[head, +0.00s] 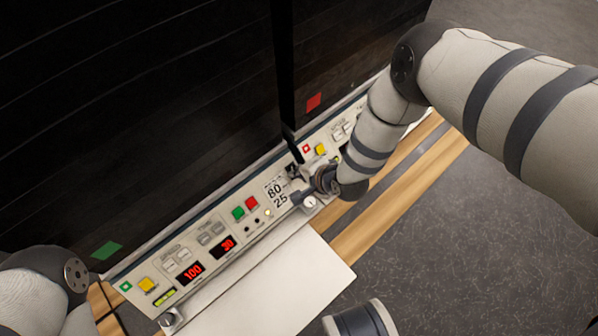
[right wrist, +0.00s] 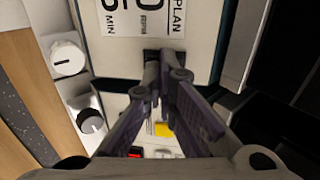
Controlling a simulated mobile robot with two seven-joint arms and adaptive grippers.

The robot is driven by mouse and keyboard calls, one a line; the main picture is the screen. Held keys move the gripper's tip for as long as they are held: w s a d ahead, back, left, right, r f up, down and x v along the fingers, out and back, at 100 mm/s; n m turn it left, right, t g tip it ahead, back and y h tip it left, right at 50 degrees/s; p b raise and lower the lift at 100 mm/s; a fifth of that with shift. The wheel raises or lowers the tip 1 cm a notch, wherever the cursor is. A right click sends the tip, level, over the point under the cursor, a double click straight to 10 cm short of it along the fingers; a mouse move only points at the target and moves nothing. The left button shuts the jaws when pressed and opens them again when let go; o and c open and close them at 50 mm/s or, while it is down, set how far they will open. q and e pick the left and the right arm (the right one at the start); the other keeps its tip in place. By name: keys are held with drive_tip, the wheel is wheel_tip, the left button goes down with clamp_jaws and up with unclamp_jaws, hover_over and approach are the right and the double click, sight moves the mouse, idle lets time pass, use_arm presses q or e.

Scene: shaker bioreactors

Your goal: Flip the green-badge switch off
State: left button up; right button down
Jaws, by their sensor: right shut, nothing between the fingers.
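The green badge (head: 106,250) is on the dark front of the left shaker. Below it, a small green-marked label (head: 125,287) and a yellow switch (head: 147,285) sit at the left end of that shaker's control panel. Whether the switch is on or off cannot be told. My right gripper (head: 287,183) is at the right end of this panel, by the 80/25 plan card, far from the yellow switch. In the right wrist view its fingers (right wrist: 164,62) are shut and empty, just below the card (right wrist: 140,15).
The panel also has lit red displays (head: 192,273), green (head: 238,212) and red (head: 252,202) buttons. The right shaker carries a red badge (head: 314,102) and its own yellow switch (head: 320,149). A bare white plate (head: 285,285) lies before the left panel.

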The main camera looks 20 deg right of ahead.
drive_tip(key=shift+f+t+b, duration=0.5)
drive_tip(key=shift+f+b, duration=0.1)
drive_tip(key=shift+f, duration=0.1)
drive_tip(key=shift+s+d+t+y+b, duration=0.1)
drive_tip(key=shift+t+y+b, duration=0.35)
drive_tip(key=shift+t, duration=0.35)
drive_tip(key=shift+r, duration=0.2)
drive_tip(key=shift+w+r+p, duration=0.2)
drive_tip(key=shift+r+p, duration=0.45)
drive_tip(key=shift+p, duration=0.1)
